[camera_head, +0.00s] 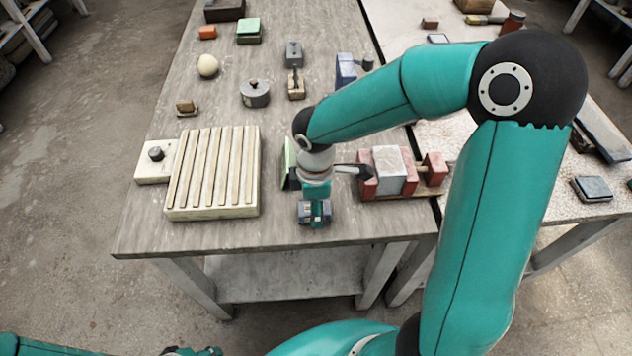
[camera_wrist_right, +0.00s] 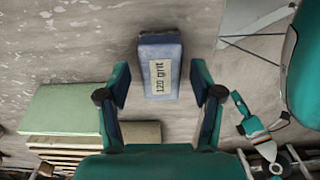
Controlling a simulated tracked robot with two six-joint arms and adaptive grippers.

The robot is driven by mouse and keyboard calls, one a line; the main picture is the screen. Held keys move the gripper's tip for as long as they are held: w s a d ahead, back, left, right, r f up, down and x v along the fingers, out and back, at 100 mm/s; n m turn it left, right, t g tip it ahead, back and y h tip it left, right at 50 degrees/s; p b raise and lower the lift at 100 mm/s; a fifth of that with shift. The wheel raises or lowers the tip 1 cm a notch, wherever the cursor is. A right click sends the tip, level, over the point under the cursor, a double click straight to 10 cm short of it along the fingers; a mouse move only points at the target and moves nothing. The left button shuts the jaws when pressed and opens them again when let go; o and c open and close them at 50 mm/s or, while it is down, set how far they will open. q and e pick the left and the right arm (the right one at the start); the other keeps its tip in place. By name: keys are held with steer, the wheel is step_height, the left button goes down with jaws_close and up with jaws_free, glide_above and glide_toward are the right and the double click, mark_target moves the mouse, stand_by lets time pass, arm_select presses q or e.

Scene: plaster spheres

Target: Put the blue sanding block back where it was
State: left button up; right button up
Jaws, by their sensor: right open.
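The blue sanding block (camera_wrist_right: 161,66) lies in the right wrist view, with a pale "120 grit" label facing the camera. My right gripper (camera_wrist_right: 161,88) is open, with one finger on each side of the block's near end and a gap at each finger. In the head view my right gripper (camera_head: 314,214) is low over the front part of the wooden table, and it hides most of what is beneath it. My left arm (camera_head: 40,346) shows only as teal pieces at the bottom left edge; its jaws cannot be made out.
A slatted board (camera_head: 213,172) lies left of my right gripper, and a green piece (camera_head: 288,162) is close beside it. A red and grey block assembly (camera_head: 392,172) stands to the right. A blue object (camera_head: 345,70) and a lidded grey pot (camera_head: 255,93) stand farther back.

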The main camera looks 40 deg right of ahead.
step_height(320, 180, up, 11)
steer(key=shift+f, duration=0.2)
steer(key=shift+s, duration=0.1)
stand_by(0.5)
